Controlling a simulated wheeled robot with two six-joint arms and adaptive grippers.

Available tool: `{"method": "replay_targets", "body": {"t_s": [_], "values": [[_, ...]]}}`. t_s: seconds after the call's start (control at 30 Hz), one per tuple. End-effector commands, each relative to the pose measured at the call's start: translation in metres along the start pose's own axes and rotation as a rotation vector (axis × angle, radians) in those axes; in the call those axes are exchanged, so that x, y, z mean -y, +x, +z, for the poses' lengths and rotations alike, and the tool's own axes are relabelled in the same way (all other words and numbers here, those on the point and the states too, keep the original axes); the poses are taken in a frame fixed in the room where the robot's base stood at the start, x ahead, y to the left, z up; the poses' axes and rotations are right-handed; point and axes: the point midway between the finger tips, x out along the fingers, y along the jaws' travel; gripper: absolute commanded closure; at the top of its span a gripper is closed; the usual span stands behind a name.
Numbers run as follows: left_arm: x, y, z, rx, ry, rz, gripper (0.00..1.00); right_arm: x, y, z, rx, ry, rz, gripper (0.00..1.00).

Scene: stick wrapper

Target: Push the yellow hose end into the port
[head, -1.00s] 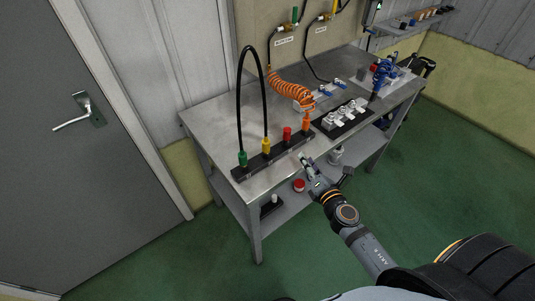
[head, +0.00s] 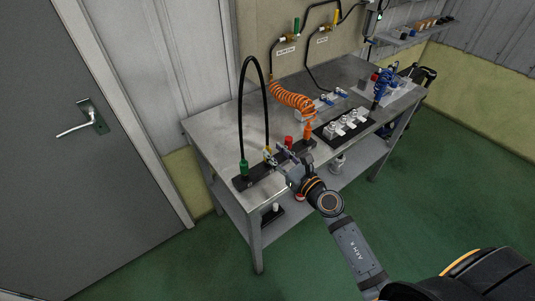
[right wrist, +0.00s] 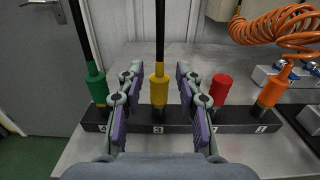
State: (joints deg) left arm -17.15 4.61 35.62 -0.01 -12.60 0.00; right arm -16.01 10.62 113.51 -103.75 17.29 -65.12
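The yellow hose end (right wrist: 158,90) stands upright at the slot marked 3 of a black strip (right wrist: 140,144) on the bench. Its black hose (head: 267,105) arches over to the green hose end (right wrist: 97,87), at slot 4. My right gripper (head: 272,156) is at the yellow end, which it partly hides in the head view. In the right wrist view my right gripper (right wrist: 157,75) is open, one finger on each side of the yellow end with gaps between. I cannot tell which opening is the port, or how deep the yellow end sits. My left gripper is not in view.
A red end (right wrist: 220,89) and an orange end (right wrist: 272,90) with a coiled hose (head: 292,98) stand to the right on the strip. A black base with silver fittings (head: 341,126) lies further right.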

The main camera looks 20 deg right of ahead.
Motion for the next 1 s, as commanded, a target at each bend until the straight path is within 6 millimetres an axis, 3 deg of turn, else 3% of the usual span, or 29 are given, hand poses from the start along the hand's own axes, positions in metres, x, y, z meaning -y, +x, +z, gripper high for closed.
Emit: {"method": "replay_targets", "body": {"t_s": [0.23,0.5,0.8,1.0], "values": [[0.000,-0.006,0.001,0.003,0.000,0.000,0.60,0.000,0.041,-0.001,0.004,0.003,-0.002,0.64],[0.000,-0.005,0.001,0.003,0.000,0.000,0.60,0.000,0.046,-0.003,0.001,0.002,0.000,0.64],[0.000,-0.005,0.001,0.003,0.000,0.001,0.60,0.000,0.046,-0.003,0.001,0.002,-0.001,1.00],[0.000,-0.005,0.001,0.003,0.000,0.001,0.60,0.000,0.046,-0.003,0.002,0.002,-0.001,1.00]]}}
